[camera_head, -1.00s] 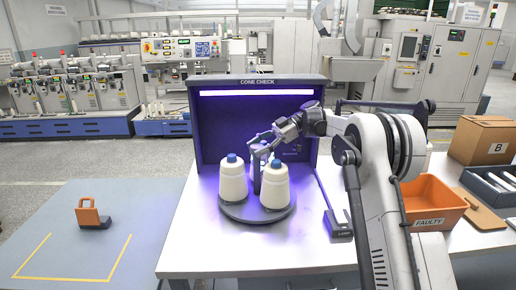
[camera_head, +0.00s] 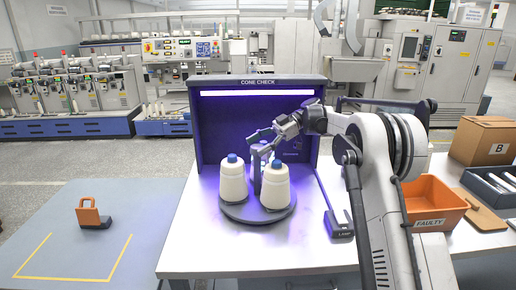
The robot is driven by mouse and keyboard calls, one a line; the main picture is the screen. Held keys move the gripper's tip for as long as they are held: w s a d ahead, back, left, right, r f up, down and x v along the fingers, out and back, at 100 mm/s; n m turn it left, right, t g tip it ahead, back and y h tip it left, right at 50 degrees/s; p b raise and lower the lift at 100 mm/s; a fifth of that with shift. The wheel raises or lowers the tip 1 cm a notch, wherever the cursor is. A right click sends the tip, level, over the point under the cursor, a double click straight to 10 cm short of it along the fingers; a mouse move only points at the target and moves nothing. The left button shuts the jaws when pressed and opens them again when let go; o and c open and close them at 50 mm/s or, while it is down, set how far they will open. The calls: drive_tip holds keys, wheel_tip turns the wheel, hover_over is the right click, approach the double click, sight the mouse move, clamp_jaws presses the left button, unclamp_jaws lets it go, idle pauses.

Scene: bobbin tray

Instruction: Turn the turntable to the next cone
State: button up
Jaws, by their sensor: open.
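The round grey turntable (camera_head: 240,213) stands on the white table in front of the lit booth. Two white cones with blue tops stand upright on it, a left cone (camera_head: 233,185) and a right cone (camera_head: 275,189). A dark upright part (camera_head: 257,178) shows between them; I cannot tell whether it belongs to the turntable. My gripper (camera_head: 254,145) is open above and behind the two cones, near the turntable's middle. Its fingers are small and partly overlap the things behind, so I cannot tell whether they touch anything. The turntable's rear is mostly hidden.
The CONE CHECK booth (camera_head: 257,82) closes off the back. An orange FAULTY bin (camera_head: 431,198) and a cardboard box B (camera_head: 484,141) are at the right. The front of the table is clear.

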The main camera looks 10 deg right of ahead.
wheel_tip(320, 180, up, 9)
idle(0.4)
